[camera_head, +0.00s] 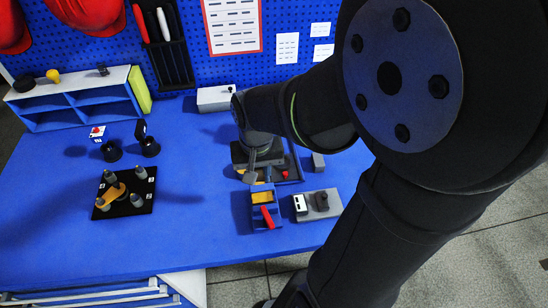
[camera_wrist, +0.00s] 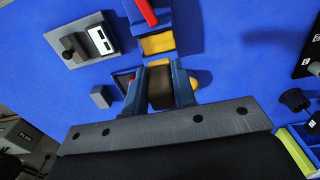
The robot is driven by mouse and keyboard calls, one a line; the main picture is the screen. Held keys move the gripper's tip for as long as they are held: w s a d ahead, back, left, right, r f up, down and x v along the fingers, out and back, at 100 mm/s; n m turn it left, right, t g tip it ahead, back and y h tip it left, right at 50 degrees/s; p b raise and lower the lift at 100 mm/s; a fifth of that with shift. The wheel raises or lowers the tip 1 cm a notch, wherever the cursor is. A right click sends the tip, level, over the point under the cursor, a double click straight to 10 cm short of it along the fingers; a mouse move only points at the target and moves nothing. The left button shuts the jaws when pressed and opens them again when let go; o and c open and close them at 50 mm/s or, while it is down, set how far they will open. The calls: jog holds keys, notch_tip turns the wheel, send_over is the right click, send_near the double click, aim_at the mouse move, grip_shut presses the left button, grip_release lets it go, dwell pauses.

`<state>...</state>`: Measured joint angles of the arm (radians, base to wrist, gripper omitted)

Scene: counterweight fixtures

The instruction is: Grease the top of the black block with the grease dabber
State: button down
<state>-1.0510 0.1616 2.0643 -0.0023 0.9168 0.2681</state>
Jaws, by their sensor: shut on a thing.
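My gripper (camera_wrist: 159,68) has its two blue fingers closed on a dark block (camera_wrist: 160,90), which looks like the black block. In the head view my gripper (camera_head: 258,167) is low over a dark fixture behind the grease tray, and my wrist hides much of the grip. I cannot tell whether the block rests on something. The blue tray with yellow grease (camera_head: 262,197) stands just in front of the gripper. A red handle (camera_head: 267,216), apparently the grease dabber's, lies at its front end, apart from my gripper. The wrist view also shows the yellow grease (camera_wrist: 157,43) and red handle (camera_wrist: 146,11).
A grey box with a black knob (camera_head: 318,204) stands right of the tray. A small grey block (camera_head: 318,161) is behind it. A black board with grey pegs (camera_head: 125,193) and two black cones (camera_head: 111,152) are at left. The table between is clear.

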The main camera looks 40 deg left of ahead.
aim_at(260, 199)
jog(key=shift+f, duration=3.75)
jog(key=shift+w+d+f, duration=0.1)
jog(key=shift+w+d, duration=0.05)
jog(key=shift+w, duration=0.1)
jog(key=shift+w+d+f, duration=0.15)
jog(key=shift+w+d, duration=0.95)
jog(key=shift+d, duration=0.1)
jog(key=s+a, duration=0.3)
jog(key=shift+w+d+r, duration=0.1)
jog(key=shift+r, duration=1.95)
jog(key=shift+w+d+r, duration=0.1)
jog(key=shift+r, duration=1.9)
